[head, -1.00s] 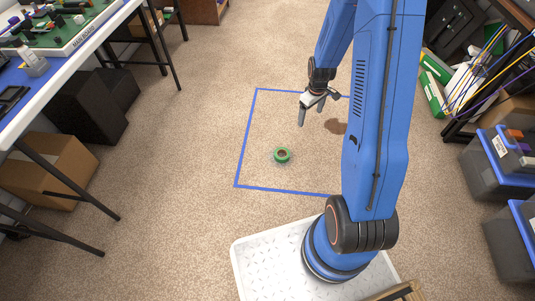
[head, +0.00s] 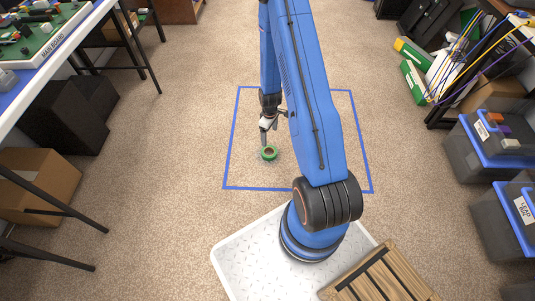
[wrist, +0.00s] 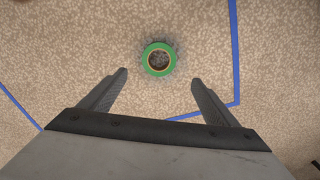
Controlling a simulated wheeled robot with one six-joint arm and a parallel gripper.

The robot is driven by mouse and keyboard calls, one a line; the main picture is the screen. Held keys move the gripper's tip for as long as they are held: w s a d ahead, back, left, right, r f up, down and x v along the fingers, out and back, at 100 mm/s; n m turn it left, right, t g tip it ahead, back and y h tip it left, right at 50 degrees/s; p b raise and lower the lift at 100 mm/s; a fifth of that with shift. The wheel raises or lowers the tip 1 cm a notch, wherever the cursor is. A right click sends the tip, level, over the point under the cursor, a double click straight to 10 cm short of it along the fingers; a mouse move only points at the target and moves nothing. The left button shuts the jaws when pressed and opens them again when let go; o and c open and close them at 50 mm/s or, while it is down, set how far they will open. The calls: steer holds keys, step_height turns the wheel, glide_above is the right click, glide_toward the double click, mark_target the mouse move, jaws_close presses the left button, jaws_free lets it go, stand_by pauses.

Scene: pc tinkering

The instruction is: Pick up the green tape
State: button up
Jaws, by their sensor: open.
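The green tape (head: 269,153) is a small round roll lying flat on the beige carpet, inside a blue-taped rectangle. In the wrist view the roll (wrist: 159,60) shows at the top centre, with a brown inner ring and carpet visible through its hole. My gripper (head: 270,141) is just behind the roll and above it in the head view, pointing down. In the wrist view my gripper (wrist: 158,82) has its two fingers spread wide and empty, with the roll beyond the tips and roughly centred between them.
The blue floor rectangle (head: 230,140) is otherwise clear. A desk (head: 55,62) and a cardboard box (head: 38,187) stand at the left. Grey bins with blue lids (head: 487,147) stand at the right. A wooden crate (head: 380,275) is at the front right.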

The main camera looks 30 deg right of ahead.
glide_toward(269, 149)
steer(key=s+a, duration=0.2)
steer(key=s, duration=0.1)
steer(key=shift+w+d+f, duration=0.1)
steer(key=shift+w+f, duration=0.05)
steer(key=shift+f, duration=1.4)
steer(key=shift+w+d+f, duration=0.1)
steer(key=shift+w+f, duration=0.05)
steer(key=shift+f, duration=1.35)
steer(key=c, duration=1.2)
